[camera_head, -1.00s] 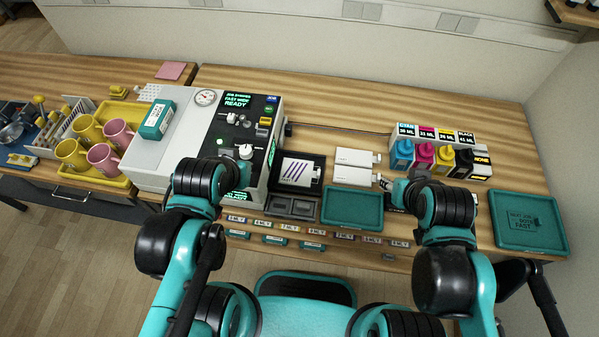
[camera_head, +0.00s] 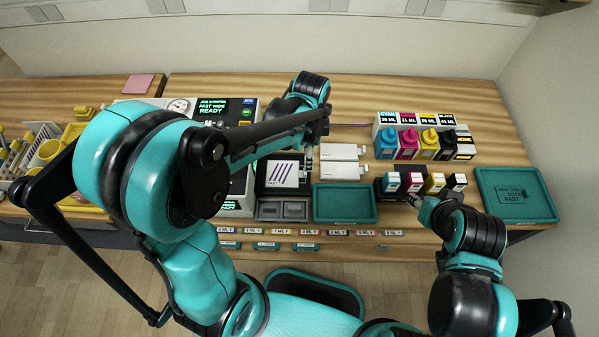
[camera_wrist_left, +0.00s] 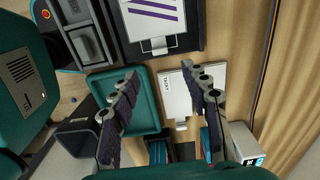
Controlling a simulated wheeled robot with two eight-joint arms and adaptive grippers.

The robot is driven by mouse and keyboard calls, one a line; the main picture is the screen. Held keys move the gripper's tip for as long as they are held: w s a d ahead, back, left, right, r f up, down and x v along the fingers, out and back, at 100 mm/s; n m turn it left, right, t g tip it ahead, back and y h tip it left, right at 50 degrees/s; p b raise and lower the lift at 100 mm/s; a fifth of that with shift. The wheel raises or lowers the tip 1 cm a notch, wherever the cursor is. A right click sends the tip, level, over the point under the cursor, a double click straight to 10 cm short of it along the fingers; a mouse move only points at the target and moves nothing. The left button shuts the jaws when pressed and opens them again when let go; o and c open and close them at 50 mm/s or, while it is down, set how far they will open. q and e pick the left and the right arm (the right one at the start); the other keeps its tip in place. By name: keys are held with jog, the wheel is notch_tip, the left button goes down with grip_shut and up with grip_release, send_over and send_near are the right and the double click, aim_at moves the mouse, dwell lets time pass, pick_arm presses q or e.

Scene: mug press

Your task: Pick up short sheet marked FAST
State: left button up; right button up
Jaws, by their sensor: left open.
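Two white sheets lie side by side on the table, a far one (camera_head: 339,151) and a near one (camera_head: 341,170). Their print is too small to read in the head view. In the left wrist view one white sheet (camera_wrist_left: 174,97) shows small dark lettering that I cannot read surely. My left gripper (camera_wrist_left: 160,75) is open and empty, above the gap between this sheet and the green tray; one finger overlaps the sheet's edge in view. In the head view its arm reaches over the machine. My right gripper (camera_head: 414,199) is beside the small ink bottles; its jaws are unclear.
A black tray holding a purple-striped sheet (camera_head: 284,174) is left of the white sheets. A green tray (camera_head: 344,204) lies nearer me, another (camera_head: 516,195) at right. Large ink bottles (camera_head: 407,144) stand behind small ones (camera_head: 413,182). My left arm hides much of the machine.

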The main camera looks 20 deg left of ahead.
aim_at(287, 172)
pick_arm(q)
notch_tip(287, 172, down, 3)
jog(key=shift+d+r+b, duration=0.1)
jog(key=shift+d+b, duration=0.05)
jog(key=shift+b, duration=0.4)
jog(key=f+b, duration=0.2)
jog(key=f, duration=0.1)
jog(key=f+b, duration=0.1)
jog(key=f, duration=0.1)
jog(key=shift+w+a+f, duration=0.1)
jog(key=shift+a+f, duration=0.15)
jog(key=shift+a, duration=0.1)
jog(key=shift+r, duration=0.1)
jog(key=c, duration=0.8)
